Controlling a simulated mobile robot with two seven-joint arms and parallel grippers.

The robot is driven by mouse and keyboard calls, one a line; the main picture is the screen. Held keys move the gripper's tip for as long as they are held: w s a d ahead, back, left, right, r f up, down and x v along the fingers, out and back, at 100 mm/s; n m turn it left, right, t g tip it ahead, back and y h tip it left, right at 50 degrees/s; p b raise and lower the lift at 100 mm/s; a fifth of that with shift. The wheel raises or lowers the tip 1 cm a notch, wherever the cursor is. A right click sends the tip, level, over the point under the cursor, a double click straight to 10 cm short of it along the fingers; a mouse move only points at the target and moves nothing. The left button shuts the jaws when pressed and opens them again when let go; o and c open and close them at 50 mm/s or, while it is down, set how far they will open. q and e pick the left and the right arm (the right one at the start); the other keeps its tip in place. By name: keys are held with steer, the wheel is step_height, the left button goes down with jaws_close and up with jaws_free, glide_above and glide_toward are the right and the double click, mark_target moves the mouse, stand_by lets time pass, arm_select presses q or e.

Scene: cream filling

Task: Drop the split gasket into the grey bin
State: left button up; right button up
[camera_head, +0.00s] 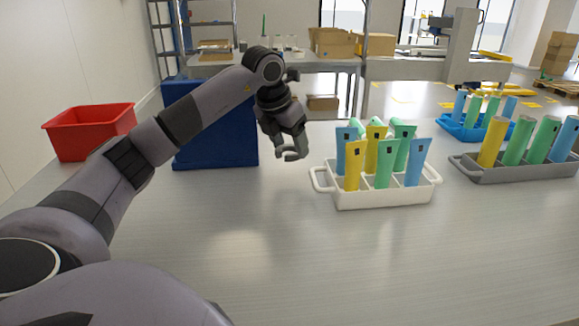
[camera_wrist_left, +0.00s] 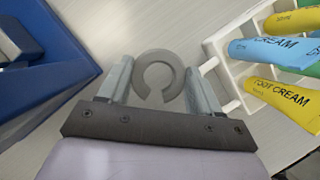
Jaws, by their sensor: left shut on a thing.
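The split gasket is a flat grey ring with a gap (camera_wrist_left: 160,57), seen in the left wrist view. My left gripper (camera_wrist_left: 159,70) is shut on it, with a finger on each side of the ring. In the head view my left gripper (camera_head: 291,150) is above the table, between the blue box and the white tray. I cannot tell the gasket clearly from the fingers there. No bin that is clearly grey shows in either view. My right gripper is not in view.
A blue box (camera_head: 215,140) and a red bin (camera_head: 88,134) stand at left. The blue box also shows in the left wrist view (camera_wrist_left: 68,62). A white tray (camera_head: 385,199) with several tubes stands right of my gripper. A grey tray (camera_head: 515,173) stands farther right. The front table is clear.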

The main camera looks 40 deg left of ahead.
mark_target(293, 173)
arm_select(q)
steer(key=shift+f+b, duration=0.3)
steer(key=shift+f, duration=2.2)
steer(key=shift+f, duration=0.2)
steer(key=o, duration=0.7)
steer(key=shift+o, duration=0.2)
steer(key=shift+r, duration=0.1)
